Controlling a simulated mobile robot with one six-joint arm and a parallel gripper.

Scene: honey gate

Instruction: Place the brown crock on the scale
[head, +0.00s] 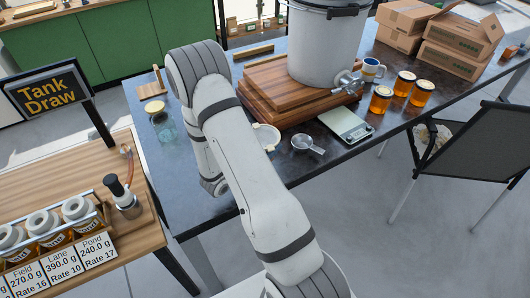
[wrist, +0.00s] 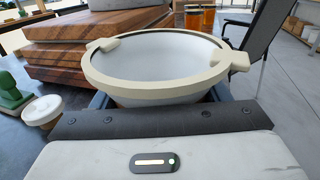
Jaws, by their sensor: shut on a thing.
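A round crock (wrist: 165,90) fills the middle of the wrist view. In the head view the cream rim (head: 267,136) shows just right of my arm, which hides the rest and the gripper. The scale (head: 346,124), a flat pale plate, lies on the dark table to the right of the crock, with nothing on it.
Wooden boards (head: 285,88) carry a large tank (head: 328,45) with a tap behind. A glass jar (head: 165,128) is left of my arm.

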